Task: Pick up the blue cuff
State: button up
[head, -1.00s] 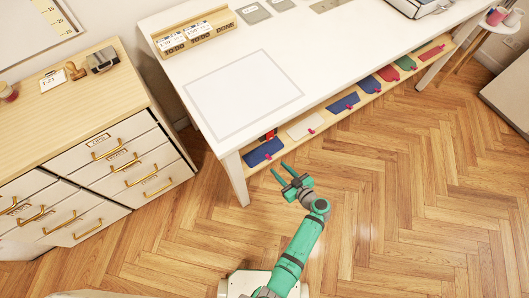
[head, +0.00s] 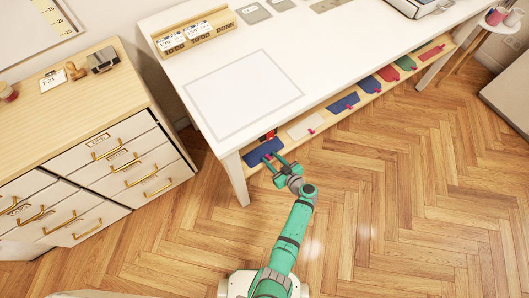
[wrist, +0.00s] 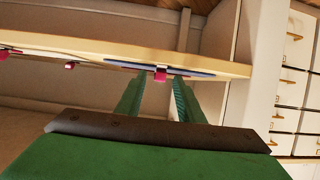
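My gripper (head: 274,161) is open at the shelf's front edge, pointing at the cuff. In the wrist view my gripper (wrist: 159,86) has its two green fingers apart, with nothing held. Whether the fingers touch the cuff, I cannot tell.
A white piece (head: 304,126), other blue pieces (head: 343,103), and green and red ones lie further right along the shelf (head: 325,123). The white table leg (head: 233,178) stands just left of my gripper. A drawer cabinet (head: 75,105) is at left. The wooden floor (head: 400,190) is clear.

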grip_shut()
jog(key=shift+r, duration=0.2)
